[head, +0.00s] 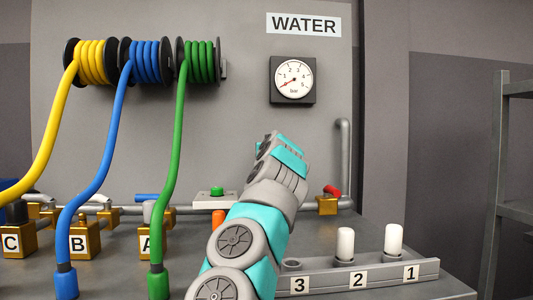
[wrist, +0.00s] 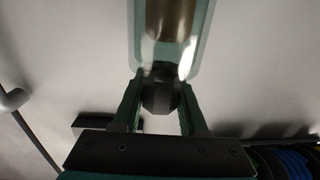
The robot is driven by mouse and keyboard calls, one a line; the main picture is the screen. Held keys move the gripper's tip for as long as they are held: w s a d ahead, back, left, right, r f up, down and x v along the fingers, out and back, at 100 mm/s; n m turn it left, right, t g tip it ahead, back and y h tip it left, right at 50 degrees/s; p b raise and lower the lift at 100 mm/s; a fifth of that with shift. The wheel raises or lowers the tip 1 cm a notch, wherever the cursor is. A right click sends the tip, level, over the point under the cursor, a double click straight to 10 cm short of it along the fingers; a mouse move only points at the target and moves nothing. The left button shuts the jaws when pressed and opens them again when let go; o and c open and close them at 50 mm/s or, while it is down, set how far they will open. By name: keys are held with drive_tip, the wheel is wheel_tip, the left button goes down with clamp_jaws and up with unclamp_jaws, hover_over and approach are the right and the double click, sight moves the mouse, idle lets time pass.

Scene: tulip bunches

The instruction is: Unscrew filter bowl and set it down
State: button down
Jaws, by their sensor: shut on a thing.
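The filter bowl (wrist: 188,25) shows at the top middle of the wrist view. It is clear, with a brown core inside and a dark faceted knob (wrist: 161,92) at its near end. My gripper (wrist: 161,80) is shut on that knob, with one dark green finger on each side. The bowl's far end is outside the wrist view, so I cannot tell whether it is still attached to anything. In the head view my arm hides the gripper and the bowl.
A rack (head: 320,284) marked 3, 2, 1 stands at the front right. White cartridges stand at 2 (head: 345,244) and 1 (head: 393,240); 3 has an empty-looking hole. A red-handled valve (head: 328,204) sits on the pipe. Yellow, blue and green hoses (head: 172,170) hang on the left.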

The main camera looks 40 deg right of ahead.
drive_tip(key=shift+d+f, duration=0.1)
drive_tip(key=shift+f, duration=0.1)
drive_tip(key=shift+n+t+y+b, duration=0.5)
drive_tip(key=shift+n+y+b, duration=0.3)
drive_tip(key=shift+y, duration=0.4)
drive_tip(key=shift+a+r+n+t+y, duration=0.25)
drive_tip(key=shift+n+y, duration=0.25)
drive_tip(key=shift+y, duration=0.4)
drive_tip(key=shift+r+n+y+p, duration=0.1)
drive_tip(key=shift+n+y+p, duration=0.3)
drive_tip(key=shift+p, duration=0.25)
drive_tip(key=shift+w+a, duration=0.1)
drive_tip(key=shift+a+n+t+y+p, duration=0.1)
drive_tip(key=shift+n+t+y+p, duration=0.15)
drive_tip(key=shift+n+y+p, duration=0.25)
drive_tip(key=shift+y+p, duration=0.6)
drive_tip(key=shift+p, duration=0.6)
drive_tip(key=shift+a+n+y+p, duration=0.15)
drive_tip(key=shift+n+y+p, duration=0.45)
drive_tip(key=shift+p, duration=0.35)
drive_tip(key=shift+r+y, duration=0.25)
drive_tip(key=shift+y, duration=0.15)
